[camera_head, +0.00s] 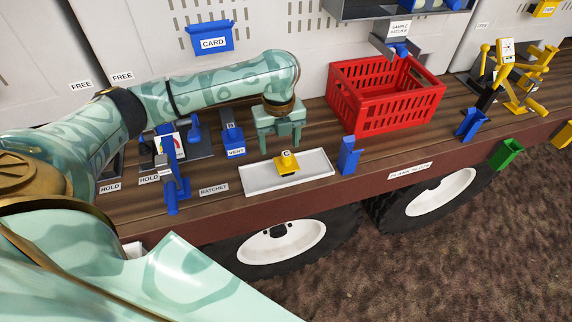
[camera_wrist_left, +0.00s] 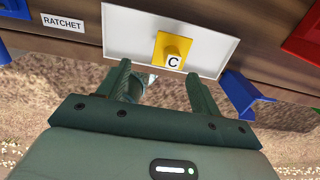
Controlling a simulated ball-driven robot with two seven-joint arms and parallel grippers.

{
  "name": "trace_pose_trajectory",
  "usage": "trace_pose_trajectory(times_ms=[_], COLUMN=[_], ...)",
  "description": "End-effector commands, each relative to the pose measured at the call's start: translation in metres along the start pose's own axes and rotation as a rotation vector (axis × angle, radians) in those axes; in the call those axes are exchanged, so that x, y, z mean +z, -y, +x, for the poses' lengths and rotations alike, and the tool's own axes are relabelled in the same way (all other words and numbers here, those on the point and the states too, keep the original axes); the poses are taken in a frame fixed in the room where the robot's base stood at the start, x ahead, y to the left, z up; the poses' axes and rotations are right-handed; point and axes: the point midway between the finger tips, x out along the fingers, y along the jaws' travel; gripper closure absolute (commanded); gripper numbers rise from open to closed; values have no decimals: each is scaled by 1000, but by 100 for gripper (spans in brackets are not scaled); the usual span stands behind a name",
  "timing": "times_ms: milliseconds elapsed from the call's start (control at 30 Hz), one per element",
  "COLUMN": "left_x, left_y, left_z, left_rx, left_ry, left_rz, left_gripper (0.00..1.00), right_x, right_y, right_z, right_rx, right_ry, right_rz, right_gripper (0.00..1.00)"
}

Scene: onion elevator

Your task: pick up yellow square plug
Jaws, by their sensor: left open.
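The yellow square plug (camera_head: 287,163), marked with a C, sits on a white tray (camera_head: 257,182) on the wooden bench. It also shows in the left wrist view (camera_wrist_left: 171,48), on the white tray (camera_wrist_left: 122,35) beyond the fingertips. My left gripper (camera_head: 280,143) is open and empty, behind and above the plug in the head view. In the left wrist view its two fingers (camera_wrist_left: 158,74) are spread, with the plug ahead between their lines and apart from them. My right gripper is not in view.
A red crate (camera_head: 384,98) stands at the back right. A blue bracket (camera_head: 348,156) stands right of the tray. A blue VENT block (camera_head: 233,142) and a blue post (camera_head: 173,186) stand to the left. The bench's front edge (camera_head: 400,171) drops to wheels.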

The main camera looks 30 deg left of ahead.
Motion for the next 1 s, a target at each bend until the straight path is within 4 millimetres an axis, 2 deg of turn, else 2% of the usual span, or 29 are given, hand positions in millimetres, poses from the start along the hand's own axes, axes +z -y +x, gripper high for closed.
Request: trace_pose_trajectory(times_ms=[33,167,233,333,433,600,733,900,933,1000], left_x=[-1,1,1,0,0,0,0,1,1,1], left_y=[2,4,4,5,8,11,12,12,12,11], left_z=[16,37,42,48,64,90,96,95,95,95], left_rx=[1,0,-1,-1,0,0,-3,-3,-3,-3], left_ry=[-5,-5,-3,-4,-5,-3,0,0,0,0], left_rz=[-1,-2,-1,-2,-2,-2,-1,-1,-1,-1], left_gripper=[35,35,35,35,35,35,35,35,41,60], right_x=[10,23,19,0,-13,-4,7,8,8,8], right_y=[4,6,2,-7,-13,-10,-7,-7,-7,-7], right_z=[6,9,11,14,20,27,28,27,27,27], right_rx=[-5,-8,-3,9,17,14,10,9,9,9], right_ry=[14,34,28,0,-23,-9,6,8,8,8], right_rz=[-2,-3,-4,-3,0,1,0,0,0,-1], right_gripper=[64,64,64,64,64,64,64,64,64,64])
